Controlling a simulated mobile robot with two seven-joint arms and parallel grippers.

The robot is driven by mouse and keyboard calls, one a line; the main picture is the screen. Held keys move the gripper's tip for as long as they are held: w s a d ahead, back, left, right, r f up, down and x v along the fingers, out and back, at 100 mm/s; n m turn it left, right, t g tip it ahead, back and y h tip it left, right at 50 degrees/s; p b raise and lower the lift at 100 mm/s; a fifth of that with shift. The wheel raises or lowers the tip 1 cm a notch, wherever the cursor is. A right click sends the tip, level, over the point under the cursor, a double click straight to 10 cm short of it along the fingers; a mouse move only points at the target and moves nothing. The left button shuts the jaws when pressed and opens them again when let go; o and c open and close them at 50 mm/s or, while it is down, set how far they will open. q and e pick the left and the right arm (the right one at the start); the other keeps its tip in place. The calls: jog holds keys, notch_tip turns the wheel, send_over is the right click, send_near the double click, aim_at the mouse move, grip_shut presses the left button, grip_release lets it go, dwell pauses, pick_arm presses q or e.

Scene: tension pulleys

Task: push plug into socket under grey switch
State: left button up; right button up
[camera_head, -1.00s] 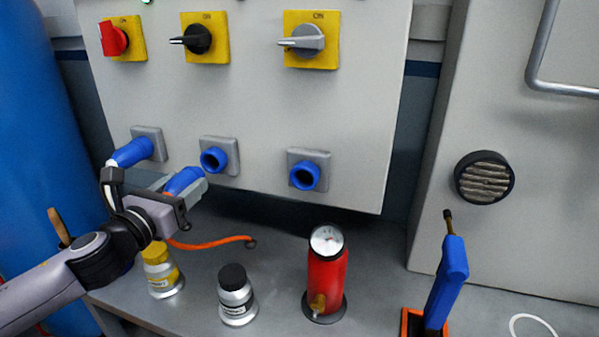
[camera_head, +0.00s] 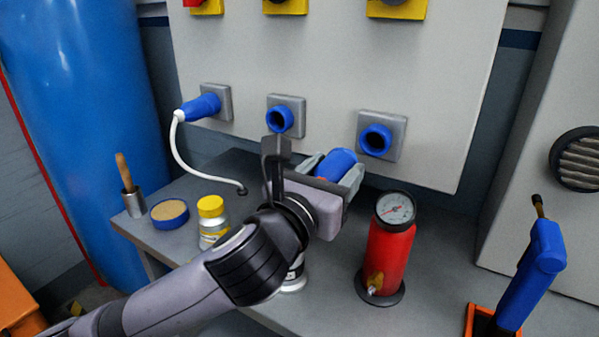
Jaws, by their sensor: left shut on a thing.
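The grey switch (camera_head: 395,4) on its yellow plate is cut off by the top edge of the view. Below it on the panel is a blue round socket (camera_head: 376,140) on a grey square mount, empty. My left gripper (camera_head: 338,171) is shut on a blue plug (camera_head: 337,164), held in front of the panel, lower left of that socket and apart from it. The gripper hides part of the plug, and its cable does not show. My right gripper is not in view.
The middle socket (camera_head: 284,117) is empty. The left socket holds a blue plug (camera_head: 201,106) with a white cable (camera_head: 181,158). A red cylinder with gauge (camera_head: 390,245) stands on the bench below the right socket. A yellow-capped bottle (camera_head: 212,222) and blue tool (camera_head: 530,275) stand at the sides.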

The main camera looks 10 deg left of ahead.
aim_at(354, 163)
pick_arm(q)
jog(key=shift+s+d+b, duration=0.35)
jog(key=shift+s+d, duration=0.35)
jog(key=shift+s, duration=0.1)
jog(key=b+x, duration=0.1)
jog(key=x, duration=0.5)
jog(key=shift+r, duration=0.15)
jog(key=shift+w+d, duration=0.25)
jog(key=shift+w, duration=0.35)
jog(key=shift+p, duration=0.5)
